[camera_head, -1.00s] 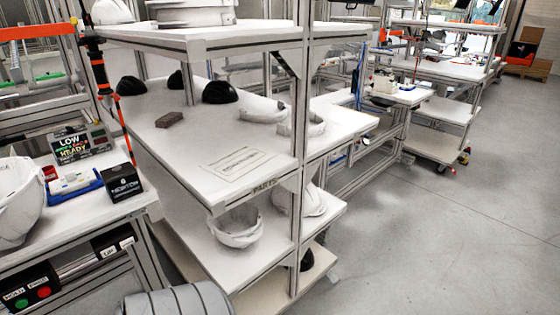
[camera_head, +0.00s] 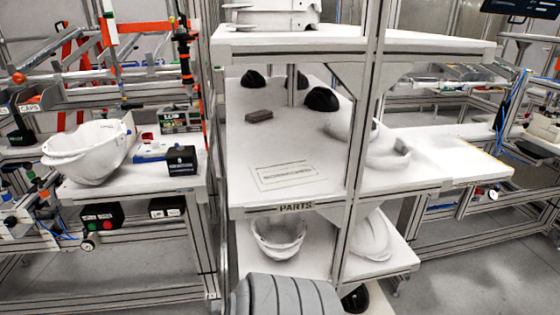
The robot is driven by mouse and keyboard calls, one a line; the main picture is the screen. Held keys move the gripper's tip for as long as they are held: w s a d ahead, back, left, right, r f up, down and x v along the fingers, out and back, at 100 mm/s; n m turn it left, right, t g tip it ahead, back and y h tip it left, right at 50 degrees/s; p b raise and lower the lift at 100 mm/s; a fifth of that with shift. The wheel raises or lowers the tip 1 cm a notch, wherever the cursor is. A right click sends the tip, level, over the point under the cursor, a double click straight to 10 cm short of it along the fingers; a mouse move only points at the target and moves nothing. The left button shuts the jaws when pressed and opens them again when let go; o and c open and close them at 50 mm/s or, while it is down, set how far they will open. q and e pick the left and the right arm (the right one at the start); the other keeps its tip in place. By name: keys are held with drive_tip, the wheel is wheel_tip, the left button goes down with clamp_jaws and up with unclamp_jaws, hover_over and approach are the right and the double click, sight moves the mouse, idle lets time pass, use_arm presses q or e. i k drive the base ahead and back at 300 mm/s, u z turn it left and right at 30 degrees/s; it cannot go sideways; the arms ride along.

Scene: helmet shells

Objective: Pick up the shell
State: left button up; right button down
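Several white helmet shells are in view; I cannot tell which one the task means. One large shell (camera_head: 92,150) sits on the workbench at the left. Another shell (camera_head: 278,236) lies on the lower shelf of the parts rack, with a further shell (camera_head: 371,238) to its right. On the middle shelf, a white shell piece (camera_head: 388,151) lies behind the rack post. Neither of my grippers shows in the view.
The parts rack (camera_head: 307,206) stands ahead, with dark domes (camera_head: 321,99) and a brown block (camera_head: 259,115) on its middle shelf. The left workbench (camera_head: 120,197) holds a black box (camera_head: 182,160). Open floor (camera_head: 447,268) lies to the right.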

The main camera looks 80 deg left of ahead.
sight(280, 236)
drive_tip(key=u, duration=0.7)
drive_tip(key=i, duration=0.75)
drive_tip(key=u, duration=0.85)
